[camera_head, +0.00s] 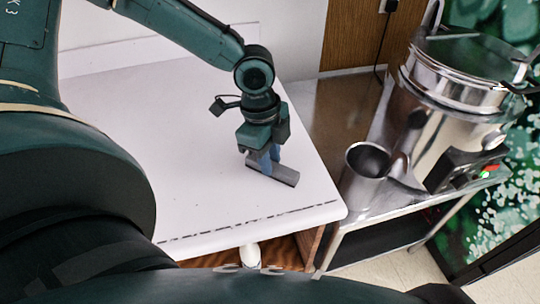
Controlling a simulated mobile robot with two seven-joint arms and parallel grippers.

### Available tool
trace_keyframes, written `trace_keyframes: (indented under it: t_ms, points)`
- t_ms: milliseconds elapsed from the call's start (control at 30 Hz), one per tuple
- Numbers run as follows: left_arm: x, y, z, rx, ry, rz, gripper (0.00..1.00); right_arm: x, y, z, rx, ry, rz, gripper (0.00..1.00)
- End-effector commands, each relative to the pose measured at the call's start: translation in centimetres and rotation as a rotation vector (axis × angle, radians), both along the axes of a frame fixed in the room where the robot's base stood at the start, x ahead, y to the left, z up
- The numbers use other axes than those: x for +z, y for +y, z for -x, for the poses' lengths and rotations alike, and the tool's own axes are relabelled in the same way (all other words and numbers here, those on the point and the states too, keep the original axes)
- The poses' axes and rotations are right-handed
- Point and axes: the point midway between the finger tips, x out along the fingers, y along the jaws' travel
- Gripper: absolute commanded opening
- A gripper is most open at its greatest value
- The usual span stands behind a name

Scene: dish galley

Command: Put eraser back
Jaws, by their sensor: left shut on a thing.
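The eraser (286,176) is a grey, flat oblong block at the right part of the white tabletop. My left gripper (265,164) points down over it with its blue-grey fingers shut on it. The fingers hide part of the eraser's middle and left side. The eraser is at or very near the table surface; I cannot tell whether it touches. My right gripper is not in view.
The white table (190,150) is otherwise bare, with its right front corner close to the eraser. A metal cup (365,172) and a large steel urn (440,105) stand on the metal side table (345,105) at the right.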

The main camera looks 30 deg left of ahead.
Motion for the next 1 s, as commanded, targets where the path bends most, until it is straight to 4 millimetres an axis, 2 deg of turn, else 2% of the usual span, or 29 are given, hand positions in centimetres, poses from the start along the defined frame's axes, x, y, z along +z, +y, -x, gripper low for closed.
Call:
trace_keyframes:
  t_ms: [233, 267, 500, 833, 1000]
  points:
    - [-0.3, 0.0, 0.0, 0.0, -0.001, 0.0, 0.04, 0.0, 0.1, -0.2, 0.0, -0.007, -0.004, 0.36]
    - [-0.2, 0.0, 0.0, 0.0, -0.001, 0.0, 0.25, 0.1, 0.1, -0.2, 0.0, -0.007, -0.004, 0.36]
    - [-0.2, 0.0, 0.0, 0.001, -0.001, 0.0, 0.45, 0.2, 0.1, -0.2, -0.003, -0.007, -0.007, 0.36]
    - [0.5, 0.0, -0.1, 0.001, -0.002, 0.001, 0.45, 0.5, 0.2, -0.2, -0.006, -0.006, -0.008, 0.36]
    - [3.4, 0.5, -0.1, 0.003, -0.007, 0.002, 0.45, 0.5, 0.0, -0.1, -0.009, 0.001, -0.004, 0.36]
